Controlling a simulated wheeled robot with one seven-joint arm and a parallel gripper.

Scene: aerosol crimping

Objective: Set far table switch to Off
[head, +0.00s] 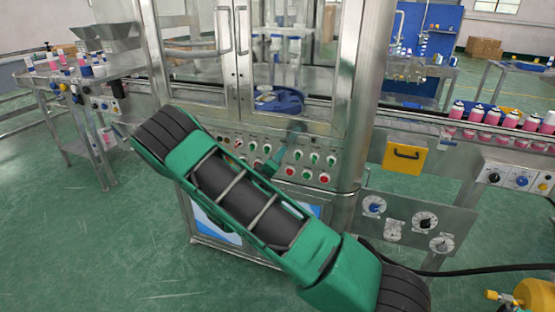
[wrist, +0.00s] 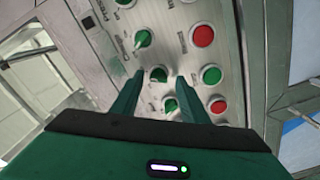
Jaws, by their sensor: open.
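My gripper (wrist: 158,79) is open and empty at the machine's control panel (wrist: 187,15). In the wrist view its fingertips stand on either side of a green rotary switch (wrist: 158,74); contact cannot be told. Another green switch (wrist: 142,39) lies just above it, and one more (wrist: 170,104) shows lower, between the fingers.
Red buttons (wrist: 202,36) and green buttons (wrist: 211,74) sit close to the right finger. A side table (head: 85,75) with knobs stands at left. A conveyor with pink cans (head: 475,113) runs at right, above a plate with dials (head: 425,220).

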